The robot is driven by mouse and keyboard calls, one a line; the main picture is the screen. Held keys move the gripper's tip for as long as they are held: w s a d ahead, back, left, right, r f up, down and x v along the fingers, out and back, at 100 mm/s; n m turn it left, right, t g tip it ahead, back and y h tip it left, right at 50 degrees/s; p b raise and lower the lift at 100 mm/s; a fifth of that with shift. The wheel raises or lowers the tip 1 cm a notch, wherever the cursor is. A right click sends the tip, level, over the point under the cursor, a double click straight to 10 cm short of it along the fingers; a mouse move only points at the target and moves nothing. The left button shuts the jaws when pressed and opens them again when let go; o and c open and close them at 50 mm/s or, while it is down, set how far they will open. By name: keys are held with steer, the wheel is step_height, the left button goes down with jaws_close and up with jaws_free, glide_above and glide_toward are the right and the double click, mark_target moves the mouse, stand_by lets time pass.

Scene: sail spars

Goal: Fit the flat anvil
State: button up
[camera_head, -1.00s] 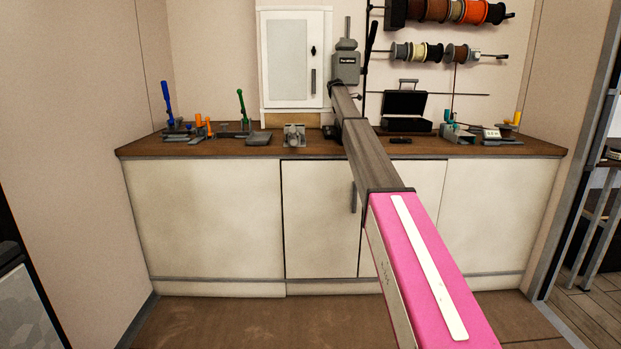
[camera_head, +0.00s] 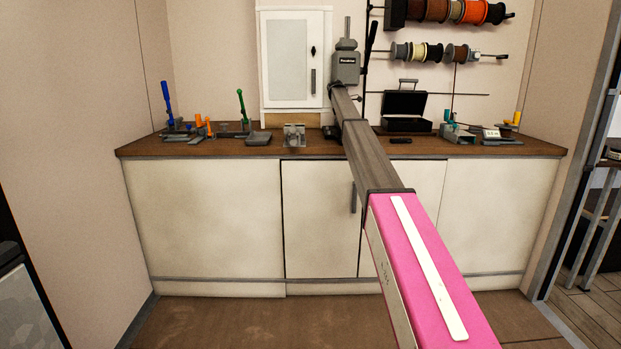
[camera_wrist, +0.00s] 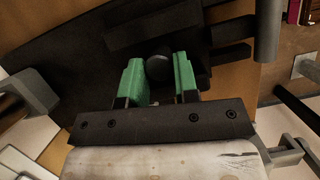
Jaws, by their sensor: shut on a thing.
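In the wrist view my gripper (camera_wrist: 158,62) has two green fingers, shut on a dark round piece (camera_wrist: 159,70). I take this piece to be the flat anvil, though its dark face shows little detail. It is in front of the black base (camera_wrist: 90,50) of a press; whether it touches the base I cannot tell. In the head view the grey lever press (camera_head: 346,68) stands at the back of the bench. My arm reaches to the press foot, and hides the gripper, the piece and much of the press's lower part there.
The brown bench top (camera_head: 220,150) carries a small metal fixture (camera_head: 294,135) left of my arm and an open black case (camera_head: 404,110) to the right. Several clamps and tools stand at the left end. A white cabinet (camera_head: 293,60) hangs left of the press.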

steer(key=shift+a, duration=0.1)
stand_by(0.3)
steer(key=shift+r, duration=0.3)
steer(key=shift+r, duration=0.1)
stand_by(0.9)
steer(key=shift+f, duration=0.6)
steer(key=shift+r, duration=0.1)
steer(key=shift+r, duration=0.45)
stand_by(1.1)
steer(key=shift+w+f, duration=0.1)
steer(key=shift+f, duration=0.3)
stand_by(0.7)
